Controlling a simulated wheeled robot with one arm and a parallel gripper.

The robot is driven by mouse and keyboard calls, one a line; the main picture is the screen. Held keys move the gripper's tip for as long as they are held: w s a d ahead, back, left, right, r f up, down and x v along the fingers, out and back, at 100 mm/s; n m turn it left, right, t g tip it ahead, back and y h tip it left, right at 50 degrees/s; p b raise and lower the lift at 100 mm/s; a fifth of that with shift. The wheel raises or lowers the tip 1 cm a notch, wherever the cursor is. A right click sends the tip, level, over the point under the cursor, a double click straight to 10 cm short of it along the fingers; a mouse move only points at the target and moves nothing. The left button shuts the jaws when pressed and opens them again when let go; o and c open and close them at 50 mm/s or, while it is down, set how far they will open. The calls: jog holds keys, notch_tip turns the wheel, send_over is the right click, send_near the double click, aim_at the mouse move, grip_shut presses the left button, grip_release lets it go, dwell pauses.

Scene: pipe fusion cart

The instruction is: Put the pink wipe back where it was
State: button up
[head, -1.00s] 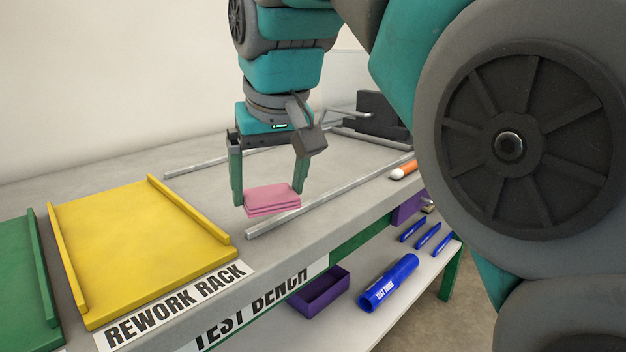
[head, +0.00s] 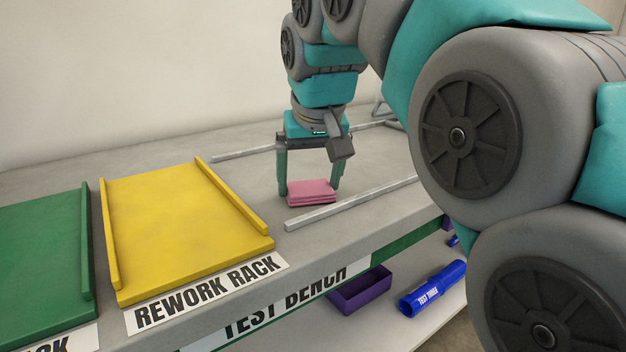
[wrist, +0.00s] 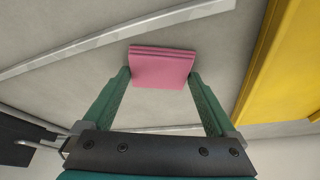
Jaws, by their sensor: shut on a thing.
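The pink wipe (head: 312,191) is a small folded pink stack. My gripper (head: 311,189) points down and is shut on it, with one green finger at each side. In the wrist view the pink wipe (wrist: 161,68) sits between the two fingertips (wrist: 160,78). It is over the grey bench top, between two metal rails; I cannot tell whether it touches the surface.
The near metal rail (head: 350,204) runs just in front of the wipe, and the far rail (head: 243,153) lies behind. A yellow tray (head: 180,230) labelled REWORK RACK and a green tray (head: 40,262) are at left. A purple bin (head: 362,292) and blue tube (head: 432,288) sit on the lower shelf.

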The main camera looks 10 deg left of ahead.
jog(key=shift+f, duration=0.15)
jog(key=o, duration=1)
jog(key=shift+c, duration=0.2)
jog(key=v, duration=0.7)
jog(key=shift+r, duration=0.35)
jog(key=shift+s, duration=0.15)
